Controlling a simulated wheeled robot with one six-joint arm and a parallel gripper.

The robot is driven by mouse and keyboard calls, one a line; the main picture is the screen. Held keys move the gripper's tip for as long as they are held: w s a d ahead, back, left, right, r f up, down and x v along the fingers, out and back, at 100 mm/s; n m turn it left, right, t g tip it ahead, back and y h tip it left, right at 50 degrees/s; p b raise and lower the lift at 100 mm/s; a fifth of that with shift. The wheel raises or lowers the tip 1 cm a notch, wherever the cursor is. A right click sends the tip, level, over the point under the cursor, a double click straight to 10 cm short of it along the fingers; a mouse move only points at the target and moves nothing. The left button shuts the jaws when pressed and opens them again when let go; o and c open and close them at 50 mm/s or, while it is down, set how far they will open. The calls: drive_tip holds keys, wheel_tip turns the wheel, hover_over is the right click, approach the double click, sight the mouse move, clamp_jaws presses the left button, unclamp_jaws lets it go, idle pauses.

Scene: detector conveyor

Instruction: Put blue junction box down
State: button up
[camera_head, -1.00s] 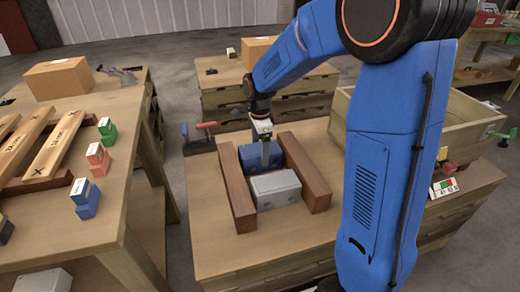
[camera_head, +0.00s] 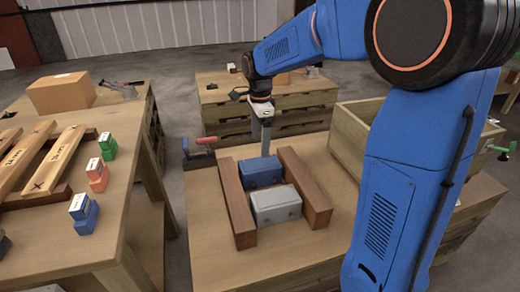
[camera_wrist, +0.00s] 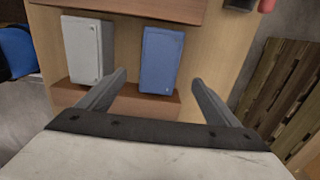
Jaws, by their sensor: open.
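The blue junction box (camera_head: 262,172) rests on the middle table between two brown wooden bars, just behind the grey junction box (camera_head: 275,204). In the wrist view the blue box (camera_wrist: 161,60) stands beside the grey box (camera_wrist: 84,50) with a gap between them, ahead of my fingers. My gripper (camera_head: 266,152) is open and empty, raised above the blue box.
The left brown bar (camera_head: 238,206) and right brown bar (camera_head: 304,188) flank the boxes. A wooden crate (camera_head: 362,125) stands on the right. The left table holds a cardboard box (camera_head: 62,92), planks and small coloured blocks.

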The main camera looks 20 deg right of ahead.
drive_tip(key=s+d+r+n+t, duration=0.1)
drive_tip(key=s+d+r+n, duration=0.2)
drive_tip(key=s, duration=0.5)
drive_tip(key=s+d+r+n+t, duration=0.1)
drive_tip(key=s+r+n, duration=0.1)
drive_tip(key=s+n, duration=0.45)
drive_tip(key=s+d+f+n+t, duration=0.1)
drive_tip(key=s+n, duration=0.3)
drive_tip(key=s, duration=0.4)
drive_tip(key=s+d+f+n+t, duration=0.1)
drive_tip(key=s+n, duration=0.3)
drive_tip(key=s, duration=0.5)
drive_tip(key=shift+s+d+f+t, duration=0.25)
drive_tip(key=shift+d+f+t, duration=0.2)
drive_tip(key=shift+f, duration=0.35)
